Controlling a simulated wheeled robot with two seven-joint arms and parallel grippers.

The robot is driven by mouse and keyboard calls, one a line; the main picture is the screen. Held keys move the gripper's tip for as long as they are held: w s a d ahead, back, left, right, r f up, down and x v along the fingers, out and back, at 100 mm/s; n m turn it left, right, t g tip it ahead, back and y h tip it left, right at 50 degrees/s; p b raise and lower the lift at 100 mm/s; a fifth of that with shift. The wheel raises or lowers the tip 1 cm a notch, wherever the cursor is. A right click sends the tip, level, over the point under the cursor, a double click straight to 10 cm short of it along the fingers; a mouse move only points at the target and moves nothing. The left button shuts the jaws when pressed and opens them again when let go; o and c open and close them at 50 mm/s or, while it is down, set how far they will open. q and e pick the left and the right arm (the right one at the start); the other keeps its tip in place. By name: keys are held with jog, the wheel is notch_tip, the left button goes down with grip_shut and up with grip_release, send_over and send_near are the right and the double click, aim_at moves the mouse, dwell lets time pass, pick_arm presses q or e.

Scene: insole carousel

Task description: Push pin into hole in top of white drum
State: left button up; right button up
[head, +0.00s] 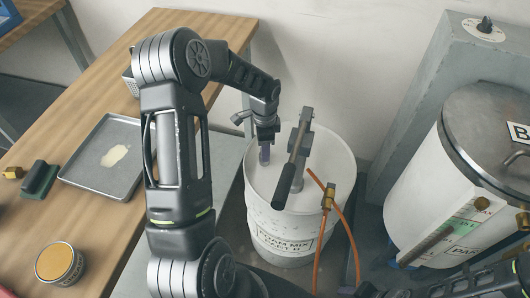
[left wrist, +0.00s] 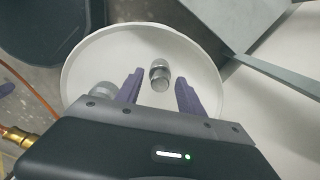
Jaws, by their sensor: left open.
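The white drum (head: 262,205) stands on the floor right of the table, and its round pale top fills much of the left wrist view (left wrist: 80,62). A short grey metal cylinder, apparently the pin (left wrist: 160,74), shows on the drum top between my left fingers. My left gripper (head: 265,154) is over the left part of the drum top, and its purple fingers are apart in the left wrist view (left wrist: 160,92), one on each side of the pin with gaps. The hole cannot be made out.
A dark-handled tool (head: 292,165) lies over the drum top, close right of my left gripper. An orange hose (head: 346,235) with a brass fitting (head: 328,196) hangs at the drum's front right. A larger lidded tank (head: 418,190) stands at right. The table (head: 110,225) holds a tray (head: 85,180).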

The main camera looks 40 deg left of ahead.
dwell(0.5)
pick_arm(q)
grip_shut()
dwell(0.5)
jog(key=shift+r, duration=0.2)
dwell(0.7)
jog(key=shift+r+p, duration=2.15)
jog(key=shift+r, duration=0.65)
notch_tip(320, 180, up, 7)
jog(key=p, duration=0.4)
jog(key=shift+p, duration=0.4)
